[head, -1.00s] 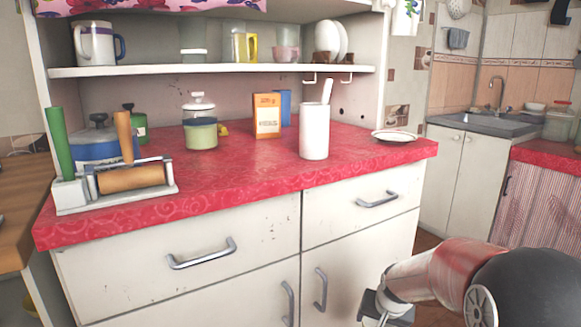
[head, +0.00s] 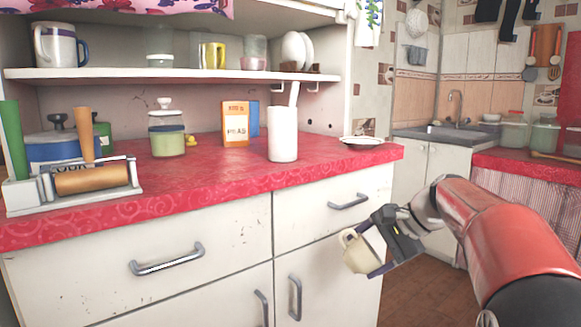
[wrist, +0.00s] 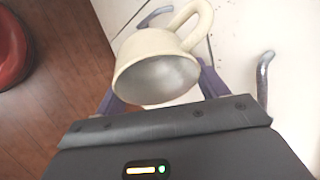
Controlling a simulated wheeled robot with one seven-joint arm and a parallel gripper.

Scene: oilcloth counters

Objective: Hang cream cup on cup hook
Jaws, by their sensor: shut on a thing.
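The cream cup (head: 357,254) is in my gripper (head: 372,247), in front of the cabinet's right-hand drawer and below counter height. It is tilted, with its handle on the left side. In the wrist view the cream cup (wrist: 150,52) sits between the two purple fingers of my gripper (wrist: 160,85), its mouth towards the camera and its handle at upper right. The finger contact is partly hidden by the cup. Small white cup hooks (head: 313,88) are under the shelf's right part; a white utensil partly overlaps the left one.
A white canister (head: 283,135) with the utensil stands on the red counter (head: 215,185) below the hooks. A small plate (head: 362,141) lies at the counter's right end. Mugs and dishes stand on the shelf (head: 130,73). Drawer handles (head: 348,201) stick out near my gripper.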

